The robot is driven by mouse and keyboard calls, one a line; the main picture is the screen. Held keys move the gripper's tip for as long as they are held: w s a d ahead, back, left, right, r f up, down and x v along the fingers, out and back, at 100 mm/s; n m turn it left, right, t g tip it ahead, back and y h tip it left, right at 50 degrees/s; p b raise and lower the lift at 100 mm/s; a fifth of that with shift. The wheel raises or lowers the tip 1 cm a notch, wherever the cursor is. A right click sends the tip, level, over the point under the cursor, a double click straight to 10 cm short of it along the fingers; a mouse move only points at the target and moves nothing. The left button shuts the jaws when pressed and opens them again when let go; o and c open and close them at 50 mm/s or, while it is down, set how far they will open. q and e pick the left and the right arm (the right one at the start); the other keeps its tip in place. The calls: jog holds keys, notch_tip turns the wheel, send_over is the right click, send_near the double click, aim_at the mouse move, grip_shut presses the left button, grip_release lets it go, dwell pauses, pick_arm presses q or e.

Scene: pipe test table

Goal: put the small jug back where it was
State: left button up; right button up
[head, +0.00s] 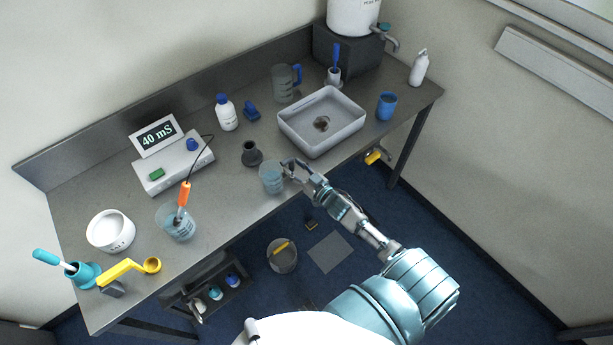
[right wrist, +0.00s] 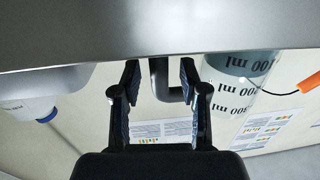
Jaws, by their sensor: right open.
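The small jug (head: 271,177) is clear with some bluish liquid. It stands upright at the table's front edge, left of the grey basin. In the right wrist view a clear jug with ml marks (right wrist: 233,95) appears upside down, right of the fingers. My right gripper (head: 292,166) is just right of the small jug, at its handle side. Its fingers are open in the right wrist view (right wrist: 158,95). A dark bent bar (right wrist: 161,85), which looks like the jug's handle, shows between them; contact cannot be told. My left gripper is not in view.
A grey basin (head: 291,123) stands right of the jug, a dark flask (head: 251,154) behind it. A beaker with an orange probe (head: 178,226) stands to the left. A larger jug with a blue handle (head: 283,84) is at the back. Bare tabletop (head: 228,190) lies left of the jug.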

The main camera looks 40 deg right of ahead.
jog(key=s+d, duration=0.2)
jog(key=s, duration=0.8)
jog(key=shift+s+b, duration=0.3)
jog(key=s+d+f+m+g+h, duration=0.15)
jog(key=s+f+g, duration=0.3)
jog(key=f, duration=1.05)
jog(key=s+f+g+h, duration=0.25)
jog(key=s+f, duration=0.25)
jog(key=f, duration=1.1)
jog(key=s+a+f+g, duration=0.3)
jog(key=s+f, duration=0.3)
jog(key=s, duration=0.3)
jog(key=s+a+f+n+g, duration=0.1)
jog(key=s+a+f+g, duration=0.2)
jog(key=s+f, duration=0.4)
jog(key=s+a+f+n+g+y, duration=0.1)
jog(key=s+a+f+g, duration=0.2)
jog(key=s, duration=1)
notch_tip(320, 180, down, 4)
jog(key=a, duration=0.2)
jog(key=shift+s+a+f+g, duration=0.15)
jog(key=shift+s+a+g, duration=0.1)
jog(key=shift+a+g, duration=0.15)
jog(key=shift+d, duration=0.1)
